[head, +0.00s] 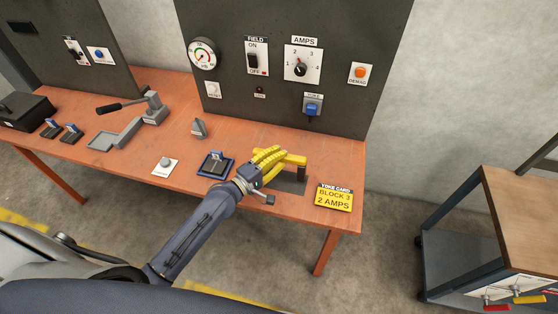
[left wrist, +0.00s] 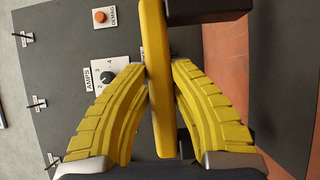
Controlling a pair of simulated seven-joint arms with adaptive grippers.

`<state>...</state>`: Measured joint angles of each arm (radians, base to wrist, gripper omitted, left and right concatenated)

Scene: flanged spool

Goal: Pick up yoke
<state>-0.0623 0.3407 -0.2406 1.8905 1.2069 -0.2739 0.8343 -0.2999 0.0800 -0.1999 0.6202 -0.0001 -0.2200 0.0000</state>
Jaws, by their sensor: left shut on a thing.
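The yoke shows as a yellow bar (head: 296,159) above a dark grey block (head: 290,182) on the orange-red bench, left of the yellow yoke card (head: 334,197). My left gripper (head: 272,157), with yellow ribbed fingers, is shut on the yoke's yellow bar and covers its left part. In the left wrist view the bar (left wrist: 155,90) passes between the two fingers (left wrist: 158,75), with a dark block (left wrist: 205,10) at its upper end. I cannot tell whether the yoke is lifted off the bench. My right gripper is not in view.
A blue-edged device (head: 215,165) and a white button plate (head: 164,167) lie left of the gripper. A dark panel (head: 290,95) with a gauge, dial and switches stands behind. A wood-topped cart (head: 520,205) stands apart at right.

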